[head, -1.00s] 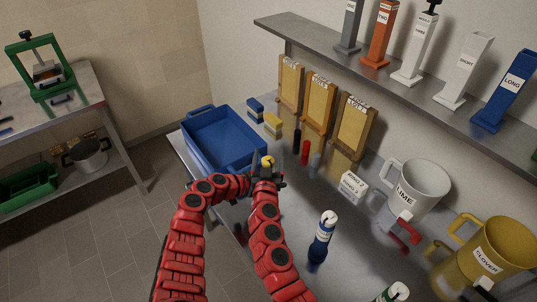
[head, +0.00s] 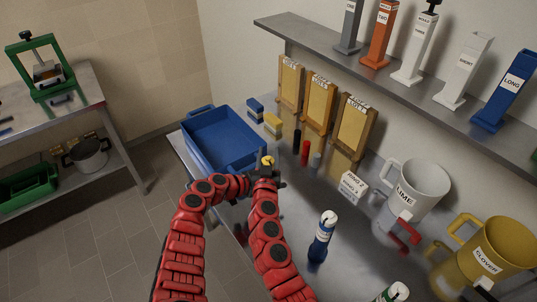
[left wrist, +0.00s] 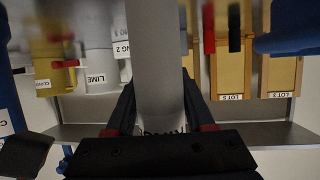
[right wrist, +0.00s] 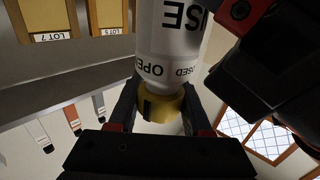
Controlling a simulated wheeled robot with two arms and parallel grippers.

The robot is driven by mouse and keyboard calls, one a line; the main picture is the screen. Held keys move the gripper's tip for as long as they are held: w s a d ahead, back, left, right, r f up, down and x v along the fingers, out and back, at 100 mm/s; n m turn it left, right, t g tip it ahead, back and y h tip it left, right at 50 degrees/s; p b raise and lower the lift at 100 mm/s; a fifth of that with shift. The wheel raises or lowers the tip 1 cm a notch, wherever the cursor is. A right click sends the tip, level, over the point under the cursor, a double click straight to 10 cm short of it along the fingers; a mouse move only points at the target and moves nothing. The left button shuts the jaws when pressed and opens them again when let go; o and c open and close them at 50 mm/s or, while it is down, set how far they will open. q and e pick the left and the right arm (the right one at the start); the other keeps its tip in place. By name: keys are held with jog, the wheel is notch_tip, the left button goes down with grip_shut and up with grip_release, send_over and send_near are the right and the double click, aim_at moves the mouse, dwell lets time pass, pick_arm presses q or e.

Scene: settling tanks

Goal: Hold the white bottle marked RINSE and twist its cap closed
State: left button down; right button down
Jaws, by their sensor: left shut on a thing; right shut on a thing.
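The white bottle (right wrist: 172,35) shows in the right wrist view, with part of the word RINSE and a band lettered OPEN and, partly visible, CLOSED. Its yellow cap (right wrist: 160,106) has a dark mark on the side nearer the OPEN lettering. My right gripper (right wrist: 162,98) is shut on the cap. My left gripper (left wrist: 160,105) is shut on the bottle's plain body (left wrist: 155,60) in the left wrist view. In the head view the yellow cap (head: 267,161) shows on top, above both grippers; the bottle body is mostly hidden there.
A blue bin (head: 225,138) stands just behind and left of the grippers. A blue bottle (head: 321,238), a white box (head: 352,187), a LIME jug (head: 418,190) and a yellow CLOVER jug (head: 495,250) stand to the right. A shelf (head: 400,85) with several labelled blocks is above.

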jog(key=shift+s+d+f+m+g+h, duration=0.1)
jog(key=shift+d+m+g+h, duration=0.15)
jog(key=shift+m+h, duration=0.7)
jog(key=shift+s+d+r+m+g+h, duration=0.1)
jog(key=shift+m+g+h, duration=0.35)
jog(key=shift+h, duration=0.8)
jog(key=shift+d+f+m+g+h, duration=0.1)
jog(key=shift+d+m+g+h, duration=0.1)
jog(key=shift+m+h, duration=0.75)
jog(key=shift+c, duration=1.6)
grip_release()
jog(key=shift+r, duration=0.2)
notch_tip(320, 180, up, 10)
jog(key=shift+f, duration=0.15)
jog(key=shift+c, duration=0.2)
